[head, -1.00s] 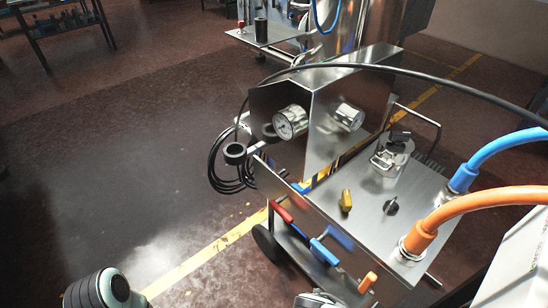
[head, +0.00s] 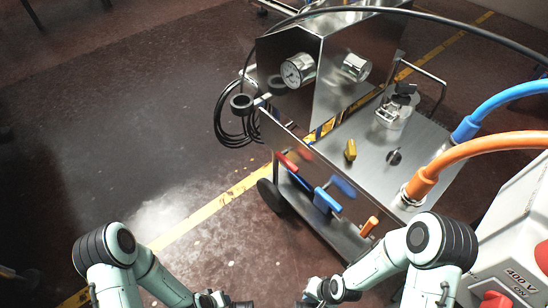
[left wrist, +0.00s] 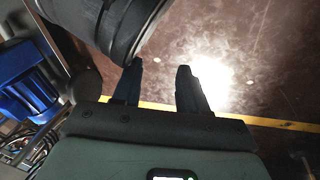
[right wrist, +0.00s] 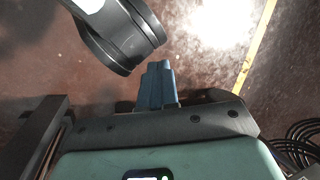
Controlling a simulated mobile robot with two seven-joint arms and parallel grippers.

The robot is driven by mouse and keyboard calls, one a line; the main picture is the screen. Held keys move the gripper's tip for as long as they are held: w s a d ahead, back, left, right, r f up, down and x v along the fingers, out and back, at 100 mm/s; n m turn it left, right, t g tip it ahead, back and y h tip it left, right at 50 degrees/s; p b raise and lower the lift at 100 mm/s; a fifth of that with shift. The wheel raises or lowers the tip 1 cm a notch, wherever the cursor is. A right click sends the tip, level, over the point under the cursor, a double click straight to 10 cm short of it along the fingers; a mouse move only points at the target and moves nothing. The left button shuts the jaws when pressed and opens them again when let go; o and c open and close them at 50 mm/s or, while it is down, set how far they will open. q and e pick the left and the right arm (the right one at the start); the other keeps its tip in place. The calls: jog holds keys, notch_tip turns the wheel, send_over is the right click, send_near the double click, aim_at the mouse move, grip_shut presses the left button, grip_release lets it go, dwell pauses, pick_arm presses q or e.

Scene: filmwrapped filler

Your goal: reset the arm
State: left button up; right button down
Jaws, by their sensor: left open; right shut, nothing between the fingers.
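Both my pale green and black arms reach in at the bottom of the head view. My right gripper (right wrist: 158,66) is shut and empty in the right wrist view, its blue fingers together. In the head view it sits low at the bottom edge (head: 310,300), its fingertips hard to make out. My left gripper (left wrist: 158,72) is open in the left wrist view, with a gap between its blue fingers and nothing between them. In the head view the left wrist is at the bottom edge, left of the right one. A dark round arm part shows close to the fingers in both wrist views.
Orange (head: 470,150) and blue (head: 505,100) hoses arch at right. A white 400 V box (head: 515,235) is at lower right. The floor (head: 120,130) at left is clear.

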jog(key=s+d+f+t+h, duration=0.2)
jog(key=d+f, duration=0.5)
pick_arm(q)
jog(key=s+d+r+g+p, duration=0.1)
jog(key=s+d+r+p, duration=0.1)
jog(key=r+p, duration=0.5)
jog(key=s+d+r+g+h+p, duration=0.1)
jog(key=s+r+p, duration=0.2)
jog(key=r+p, duration=0.4)
jog(key=s+d+r+m+g+p, duration=0.1)
jog(key=s+d+r+p, duration=0.1)
jog(key=r+p, duration=0.6)
jog(key=shift+s+d+r+h, duration=0.35)
jog(key=shift+s+r+h, duration=0.05)
jog(key=shift+s+r, duration=0.2)
pick_arm(e)
jog(key=s+a+r+n+g+y, duration=0.1)
jog(key=s+a+r, duration=0.2)
jog(key=r, duration=0.9)
jog(key=s+a+r+g, duration=0.2)
jog(key=s+a+r, duration=0.1)
jog(key=r, duration=0.9)
jog(key=shift+s+n+g+y, duration=0.3)
jog(key=shift+s+n+y, duration=0.1)
jog(key=shift+s, duration=0.25)
jog(key=shift+d+f, duration=0.1)
